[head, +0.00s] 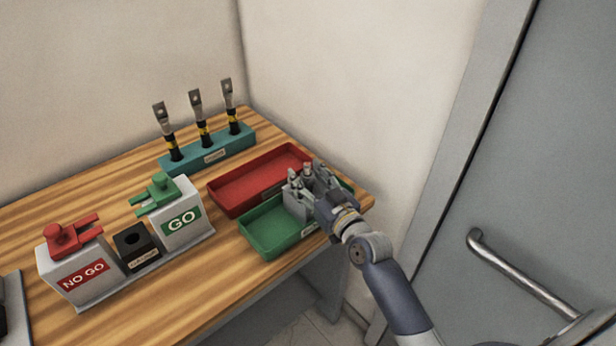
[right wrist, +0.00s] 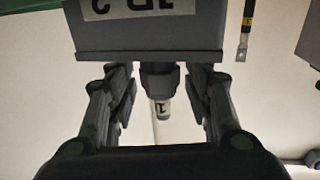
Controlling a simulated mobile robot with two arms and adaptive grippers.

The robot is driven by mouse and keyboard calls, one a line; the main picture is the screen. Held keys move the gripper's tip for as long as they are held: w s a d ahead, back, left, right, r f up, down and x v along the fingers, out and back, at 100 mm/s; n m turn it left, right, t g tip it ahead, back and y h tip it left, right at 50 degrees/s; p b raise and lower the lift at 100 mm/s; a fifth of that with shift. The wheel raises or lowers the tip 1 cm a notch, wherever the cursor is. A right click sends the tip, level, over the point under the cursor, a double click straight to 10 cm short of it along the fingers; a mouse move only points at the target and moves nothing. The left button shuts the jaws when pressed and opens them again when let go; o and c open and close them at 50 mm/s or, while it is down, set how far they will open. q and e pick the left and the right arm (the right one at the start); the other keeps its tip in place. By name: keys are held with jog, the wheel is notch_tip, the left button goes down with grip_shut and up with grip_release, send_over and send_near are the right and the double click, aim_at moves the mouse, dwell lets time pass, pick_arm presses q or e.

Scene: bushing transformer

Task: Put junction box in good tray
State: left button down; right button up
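The junction box (head: 297,203) is a small grey box with fittings on top, upright at the green tray. In the right wrist view the box (right wrist: 150,28) appears upside down, with a label partly cut off. The green tray (head: 262,243) lies near the table's right front edge. Whether the box rests on its floor is hard to see. My right gripper (head: 308,180) is at the top of the box. Its fingers (right wrist: 161,95) stand on either side of the box's top fitting, with narrow gaps showing, so it looks open. My left gripper is out of view.
A red tray (head: 228,200) lies behind the green tray. A teal rack (head: 213,152) holds upright bushings at the back. A NO GO and GO gauge stand (head: 148,270) is at the left. A wall and a grey door (head: 550,180) are at the right.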

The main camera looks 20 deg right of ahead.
jog(key=shift+s+r, duration=0.1)
jog(key=shift+r, duration=0.05)
jog(key=s+d+b, duration=0.2)
jog(key=s, duration=0.9)
jog(key=shift+s, duration=0.35)
jog(key=shift+a, duration=0.1)
